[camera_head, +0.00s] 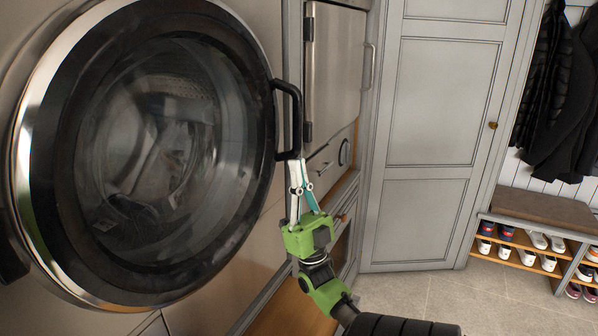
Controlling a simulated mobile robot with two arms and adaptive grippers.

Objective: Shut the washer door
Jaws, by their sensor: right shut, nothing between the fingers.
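The washer door (70,150) is a large round door with a dark rim and a glass middle, filling the left of the head view. Its black handle (296,110) sticks out at the right edge. The door sits in or close against a chrome ring; I cannot tell whether it is fully latched. Clothes or drum parts show dimly through the glass. My right gripper (299,162), green with pale and teal fingers, is shut and empty. Its fingertips are at the lower end of the handle; contact is unclear. My left gripper is not in view.
A steel-fronted appliance (335,60) stands right of the washer, with a knob panel below it. A tall grey cabinet (445,100) is beyond. A shoe bench (540,213) and hanging jackets are at far right. The tiled floor (450,295) is clear.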

